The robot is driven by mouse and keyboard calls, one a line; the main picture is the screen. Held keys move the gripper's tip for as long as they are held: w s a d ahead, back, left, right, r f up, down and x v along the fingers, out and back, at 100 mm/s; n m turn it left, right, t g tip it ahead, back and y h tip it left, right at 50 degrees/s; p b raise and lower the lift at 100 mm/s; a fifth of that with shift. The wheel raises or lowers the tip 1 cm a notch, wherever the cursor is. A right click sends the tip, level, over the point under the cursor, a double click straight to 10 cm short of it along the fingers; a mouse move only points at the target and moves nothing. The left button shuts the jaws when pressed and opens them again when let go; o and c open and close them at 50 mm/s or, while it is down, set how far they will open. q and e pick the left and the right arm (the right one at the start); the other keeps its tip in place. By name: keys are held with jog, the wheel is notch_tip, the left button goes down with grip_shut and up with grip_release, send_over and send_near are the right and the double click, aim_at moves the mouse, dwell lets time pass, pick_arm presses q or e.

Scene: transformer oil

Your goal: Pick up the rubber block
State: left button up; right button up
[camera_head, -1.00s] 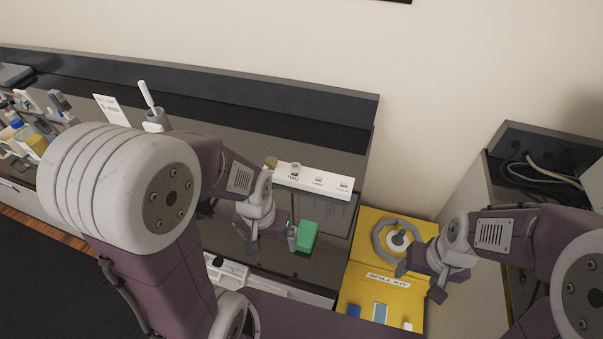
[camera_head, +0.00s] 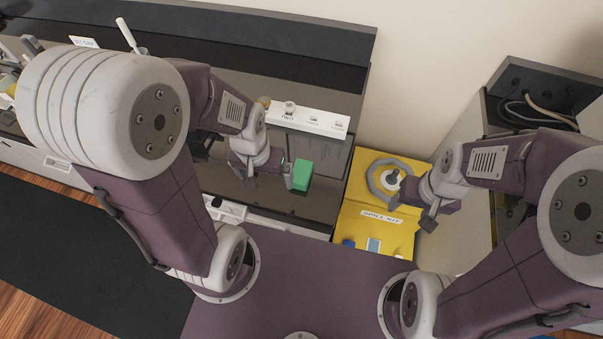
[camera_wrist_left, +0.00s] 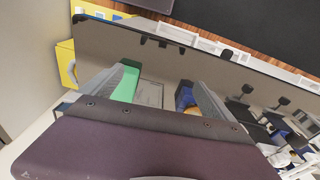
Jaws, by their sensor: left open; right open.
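A green block (camera_head: 302,175) is on the dark glossy bench top near its right end. It also shows in the left wrist view (camera_wrist_left: 125,84), beside the left-hand finger and partly hidden by it. My left gripper (camera_head: 268,182) is open, just left of the green block, with one finger close against its side; I cannot tell whether they touch. The frames do not show whether this block is rubber. My right gripper (camera_head: 412,206) is open and empty beside the yellow spill kit.
The yellow spill kit (camera_head: 350,222) with a grey ring (camera_head: 378,184) lies right of the bench. A grey cabinet with cables (camera_head: 540,108) is at far right. A white-handled tool in a holder (camera_head: 126,34) stands at back left.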

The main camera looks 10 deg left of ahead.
pick_arm(q)
jog(key=n, duration=0.1)
jog(key=n+g+h+p, duration=0.1)
jog(key=n+h+p, duration=0.3)
jog(key=n, duration=1.2)
send_near(301, 171)
jog(key=f, duration=0.2)
jog(key=x, duration=0.3)
jog(key=shift+w+d+b, duration=0.1)
jog(key=shift+d+b, duration=0.25)
jog(key=shift+d, duration=0.05)
jog(key=shift+w+d+f, duration=0.1)
jog(key=shift+w+f, duration=0.05)
jog(key=shift+f, duration=0.2)
jog(key=x, duration=0.4)
jog(key=shift+s+f+b, duration=0.1)
jog(key=shift+s+b, duration=0.2)
jog(key=shift+b, duration=0.1)
jog(key=shift+w+d+f, duration=0.1)
jog(key=shift+w+f, duration=0.05)
jog(key=shift+f, duration=0.1)
